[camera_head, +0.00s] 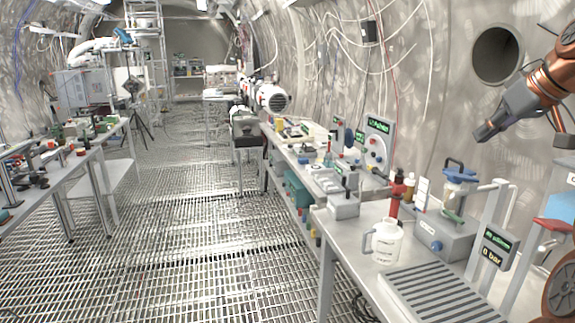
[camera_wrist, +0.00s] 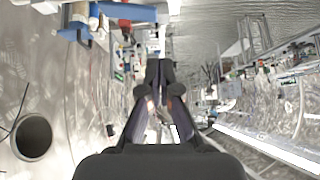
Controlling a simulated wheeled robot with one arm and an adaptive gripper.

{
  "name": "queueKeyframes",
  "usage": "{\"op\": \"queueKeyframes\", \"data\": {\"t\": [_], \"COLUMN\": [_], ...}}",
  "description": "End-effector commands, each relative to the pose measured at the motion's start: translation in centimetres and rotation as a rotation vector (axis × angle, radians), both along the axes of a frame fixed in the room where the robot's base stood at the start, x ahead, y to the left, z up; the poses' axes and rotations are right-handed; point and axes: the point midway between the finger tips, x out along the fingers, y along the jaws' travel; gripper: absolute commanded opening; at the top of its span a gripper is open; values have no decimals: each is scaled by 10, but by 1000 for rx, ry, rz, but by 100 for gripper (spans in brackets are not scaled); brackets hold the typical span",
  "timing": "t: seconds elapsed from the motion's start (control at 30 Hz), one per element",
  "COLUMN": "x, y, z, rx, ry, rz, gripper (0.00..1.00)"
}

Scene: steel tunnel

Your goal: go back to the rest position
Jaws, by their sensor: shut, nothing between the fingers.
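My gripper (camera_head: 482,136) is in the upper right of the head view, held in the air in front of the tunnel wall, above and behind the right workbench. It points left and slightly down. In the wrist view its fingers (camera_wrist: 159,72) run away from the camera and meet at the tips. The gripper is shut and holds nothing. It touches nothing that I can see.
The right workbench (camera_head: 345,262) carries a white jug (camera_head: 384,242), a red bottle (camera_head: 395,200), a grey box with a blue-handled valve (camera_head: 460,172) and a display post (camera_head: 497,247). A round wall opening (camera_head: 497,54) is behind my gripper. The grating aisle (camera_head: 190,240) is clear.

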Motion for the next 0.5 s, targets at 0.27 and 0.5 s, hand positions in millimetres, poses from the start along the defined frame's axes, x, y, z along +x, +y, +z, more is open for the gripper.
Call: {"op": "queueKeyframes", "data": {"t": [0.27, 0.5], "x": [-5, -24], "y": [67, 119], "z": [-24, -57], "rx": [74, 104], "ry": [131, 257], "rz": [12, 9], "gripper": [0, 0]}}
